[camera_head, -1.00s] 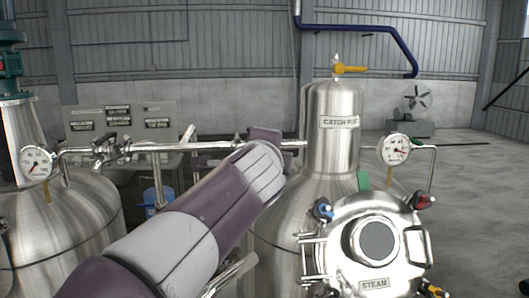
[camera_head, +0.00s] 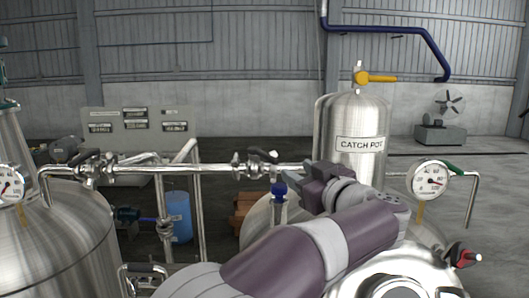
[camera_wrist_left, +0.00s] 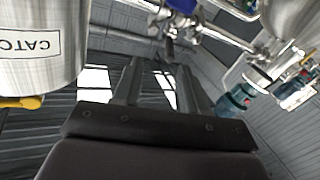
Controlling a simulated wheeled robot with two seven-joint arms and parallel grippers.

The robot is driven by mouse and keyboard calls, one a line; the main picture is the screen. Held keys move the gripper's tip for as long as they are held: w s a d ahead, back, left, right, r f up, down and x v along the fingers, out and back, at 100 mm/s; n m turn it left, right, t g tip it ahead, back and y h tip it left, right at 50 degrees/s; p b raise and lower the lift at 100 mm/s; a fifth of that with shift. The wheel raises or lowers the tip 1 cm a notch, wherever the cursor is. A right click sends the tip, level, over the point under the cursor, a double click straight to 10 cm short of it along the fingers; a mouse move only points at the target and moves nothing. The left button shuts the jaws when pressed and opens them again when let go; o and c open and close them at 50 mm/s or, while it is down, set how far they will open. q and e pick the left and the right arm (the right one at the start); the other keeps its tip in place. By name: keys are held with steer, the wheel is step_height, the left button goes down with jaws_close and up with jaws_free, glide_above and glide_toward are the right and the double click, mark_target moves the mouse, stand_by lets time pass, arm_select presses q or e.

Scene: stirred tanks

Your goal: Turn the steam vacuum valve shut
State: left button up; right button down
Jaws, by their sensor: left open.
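A steel pipe (camera_head: 205,168) runs level between the left tank and the catch pot (camera_head: 358,150). A valve (camera_head: 255,163) with a small metal lever sits on it left of the catch pot. Below it is a blue-handled fitting (camera_head: 279,190). No label tells which one is the steam vacuum valve. My left gripper (camera_head: 298,181) is just right of these fittings, pointing left. In the left wrist view, its two fingers (camera_wrist_left: 158,72) are apart and empty, with a metal valve (camera_wrist_left: 168,38) beyond the tips. Contact is not visible. My right gripper is not in view.
My left arm hides much of the steam tank's top. A pressure gauge (camera_head: 430,180) and a red handle (camera_head: 465,258) are at the right. A yellow handle (camera_head: 376,78) tops the catch pot. A blue drum (camera_head: 177,216) stands behind the pipe.

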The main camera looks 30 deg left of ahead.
mark_target(265, 153)
arm_select(q)
steer(key=p+x, duration=0.2)
steer(key=x, duration=0.2)
steer(key=s+p+x, duration=0.1)
steer(key=p+x, duration=0.1)
steer(key=x, duration=0.2)
steer(key=a+p+x, duration=0.1)
steer(key=p+x, duration=0.1)
steer(key=x, duration=0.2)
steer(key=shift+s+r+p, duration=0.2)
steer(key=shift+p, duration=0.1)
steer(key=shift+s, duration=0.1)
steer(key=shift+s+d, duration=0.1)
steer(key=shift+s, duration=0.05)
jaws_close()
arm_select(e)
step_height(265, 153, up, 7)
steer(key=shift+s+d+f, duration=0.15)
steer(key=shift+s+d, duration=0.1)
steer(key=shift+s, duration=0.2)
